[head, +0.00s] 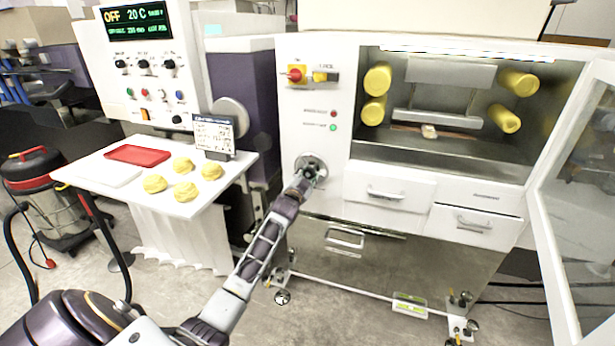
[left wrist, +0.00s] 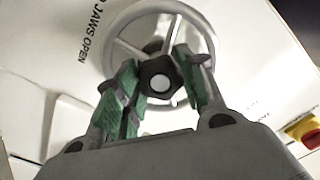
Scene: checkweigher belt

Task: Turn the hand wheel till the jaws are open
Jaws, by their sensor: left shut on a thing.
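The hand wheel (head: 310,158) is on the white front panel of the machine, left of the open chamber. In the left wrist view the wheel (left wrist: 211,35) shows a grey rim, spokes and a dark hub with a pale centre. My left gripper (head: 309,174) reaches the wheel from the front. Its green-padded fingers (left wrist: 158,78) stand on both sides of the dark hub and are shut on the wheel. The grey upper jaw (head: 451,72) and lower jaw (head: 436,118) in the chamber stand apart. My right gripper is out of view.
A red knob (head: 296,75) and indicator lights sit above the wheel. Yellow rolls (head: 377,80) flank the jaws, and a small pale piece (head: 429,131) lies below them. The clear door (head: 585,190) stands open at right. A white table (head: 205,207) with yellow lumps stands left.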

